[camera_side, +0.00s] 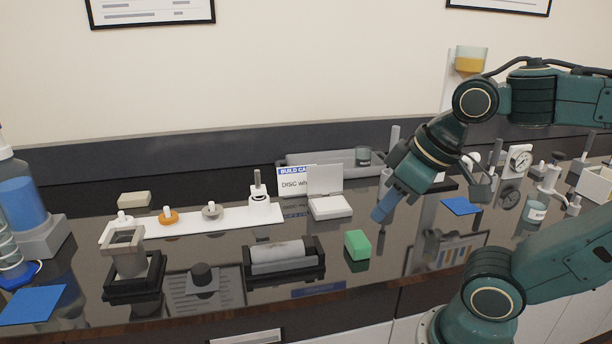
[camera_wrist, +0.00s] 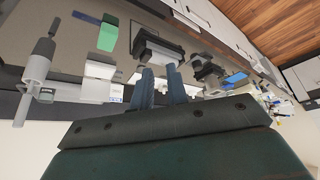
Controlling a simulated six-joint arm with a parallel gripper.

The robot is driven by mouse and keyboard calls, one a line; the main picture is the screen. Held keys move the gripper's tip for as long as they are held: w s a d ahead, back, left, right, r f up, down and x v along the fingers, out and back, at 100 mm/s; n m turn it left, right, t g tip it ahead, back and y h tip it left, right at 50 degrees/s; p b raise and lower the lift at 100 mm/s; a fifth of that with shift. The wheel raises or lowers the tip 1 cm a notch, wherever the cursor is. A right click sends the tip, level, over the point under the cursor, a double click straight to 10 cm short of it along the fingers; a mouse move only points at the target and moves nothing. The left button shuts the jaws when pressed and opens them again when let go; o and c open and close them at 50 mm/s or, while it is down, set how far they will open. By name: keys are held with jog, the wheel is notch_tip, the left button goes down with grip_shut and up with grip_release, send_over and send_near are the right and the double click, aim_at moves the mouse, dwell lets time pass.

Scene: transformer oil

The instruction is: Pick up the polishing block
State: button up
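A green block (camera_side: 357,245), which I take to be the polishing block, stands on the dark glossy bench right of the black cradle. It also shows in the wrist view (camera_wrist: 108,36) at the upper left. My gripper (camera_side: 382,214) is up and to the right of the block in the side view, tilted with its blue fingers pointing down-left, apart from it. In the wrist view my gripper's fingers (camera_wrist: 160,72) show a gap between them with nothing held. The side view shows the fingers overlapping.
A black cradle with a grey roller (camera_side: 284,257) stands close left of the green block. A white box with an open lid (camera_side: 330,207) is behind it. A blue mat (camera_side: 461,206) lies at right. Bare bench lies around the block's right side.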

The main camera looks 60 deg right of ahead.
jog(key=o, duration=1.5)
jog(key=shift+w, duration=0.1)
jog(key=n+g, duration=0.6)
jog(key=n, duration=0.3)
send_over(359, 238)
notch_tip(359, 238, down, 7)
jog(key=shift+f, duration=0.1)
jog(key=shift+f, duration=0.1)
jog(key=shift+f, duration=4.15)
